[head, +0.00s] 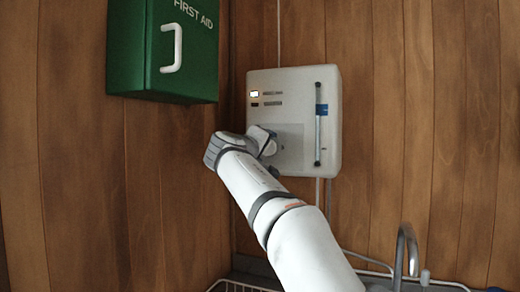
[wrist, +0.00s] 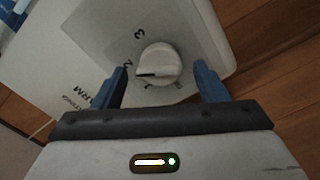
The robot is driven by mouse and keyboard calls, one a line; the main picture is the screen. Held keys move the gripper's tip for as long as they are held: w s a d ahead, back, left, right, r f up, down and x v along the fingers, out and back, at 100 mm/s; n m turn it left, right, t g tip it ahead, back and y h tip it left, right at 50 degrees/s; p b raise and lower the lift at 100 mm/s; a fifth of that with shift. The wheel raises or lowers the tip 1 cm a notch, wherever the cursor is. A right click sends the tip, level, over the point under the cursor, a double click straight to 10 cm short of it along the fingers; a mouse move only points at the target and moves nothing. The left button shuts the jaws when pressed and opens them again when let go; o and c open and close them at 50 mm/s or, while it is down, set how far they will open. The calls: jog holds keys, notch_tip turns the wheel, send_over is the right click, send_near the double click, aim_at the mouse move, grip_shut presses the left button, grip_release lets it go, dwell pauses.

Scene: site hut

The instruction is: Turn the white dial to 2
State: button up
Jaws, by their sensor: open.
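The white dial (wrist: 160,66) is round and sits on the front of a white wall unit (head: 300,150). In the wrist view its dark pointer line points left, a little below the printed 2; a 3 is printed above that. My gripper (wrist: 161,68) is open, with one blue finger on each side of the dial and a visible gap to both. I cannot tell how deep the fingers reach. In the head view my gripper (head: 268,141) is at the unit's lower left, and the dial is hidden behind it.
A green first aid box (head: 165,50) with a white handle hangs at the upper left, close above my wrist. The unit has a small lit display (head: 254,93) and a vertical tube (head: 318,125) at its right. A tap (head: 405,250) and a wire rack (head: 240,286) are below.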

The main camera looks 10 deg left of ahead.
jog(key=s+a+b, duration=0.1)
jog(key=s+b, duration=0.1)
jog(key=s, duration=0.5)
jog(key=shift+s, duration=0.3)
